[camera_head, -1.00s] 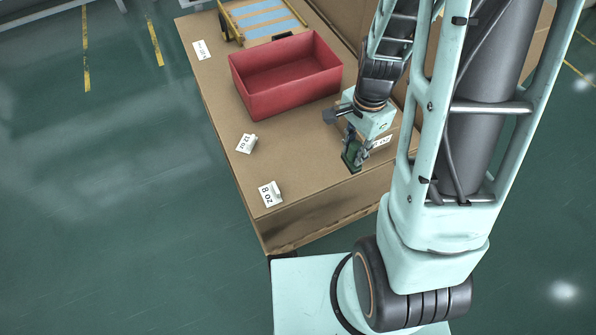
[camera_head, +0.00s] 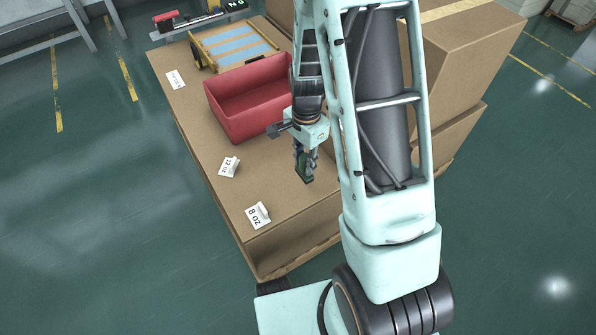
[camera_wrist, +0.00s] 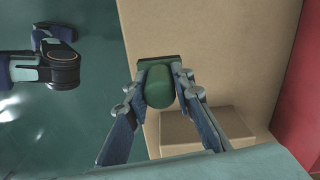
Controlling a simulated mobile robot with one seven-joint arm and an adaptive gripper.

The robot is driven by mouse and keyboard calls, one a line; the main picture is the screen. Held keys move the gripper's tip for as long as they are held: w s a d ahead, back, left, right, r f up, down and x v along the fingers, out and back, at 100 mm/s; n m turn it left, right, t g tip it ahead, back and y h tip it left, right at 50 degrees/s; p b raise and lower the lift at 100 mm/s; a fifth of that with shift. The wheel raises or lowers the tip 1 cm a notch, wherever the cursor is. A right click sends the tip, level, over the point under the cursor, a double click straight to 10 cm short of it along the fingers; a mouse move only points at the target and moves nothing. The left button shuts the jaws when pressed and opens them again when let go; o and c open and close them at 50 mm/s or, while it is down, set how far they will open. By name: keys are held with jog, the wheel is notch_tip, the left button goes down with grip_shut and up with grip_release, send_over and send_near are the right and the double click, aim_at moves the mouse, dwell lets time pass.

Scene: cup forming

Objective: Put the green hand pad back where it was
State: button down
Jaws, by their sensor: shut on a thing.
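My gripper (camera_head: 304,168) is shut on the green hand pad (camera_wrist: 158,88), which sits between its two fingers in the wrist view. In the head view the small dark green pad (camera_head: 304,172) hangs at the fingertips, over the front right part of the cardboard-covered table (camera_head: 205,192). The pad looks clear of the table, but its exact height is hard to tell. My arm hides part of the table's right side.
A red bin (camera_head: 222,119) stands behind and left of my gripper. White signs marked 8 oz (camera_head: 258,215) and 12 oz (camera_head: 229,167) stand to the left. A yellow-framed rack (camera_head: 200,52) is farther back. Large cardboard boxes (camera_head: 455,60) stand at the right.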

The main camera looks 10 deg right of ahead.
aim_at(298, 169)
jog(key=w+f, duration=0.1)
jog(key=w+a+f, duration=0.1)
jog(key=f, duration=0.1)
jog(key=shift+w+b, duration=0.15)
jog(key=shift+b, duration=0.15)
jog(key=shift+w+f+b, duration=0.2)
jog(key=shift+f+b, duration=0.25)
jog(key=shift+f, duration=1.25)
jog(key=shift+f, duration=0.1)
jog(key=c, duration=1.7)
grip_release()
notch_tip(298, 169, up, 12)
jog(key=p, duration=0.3)
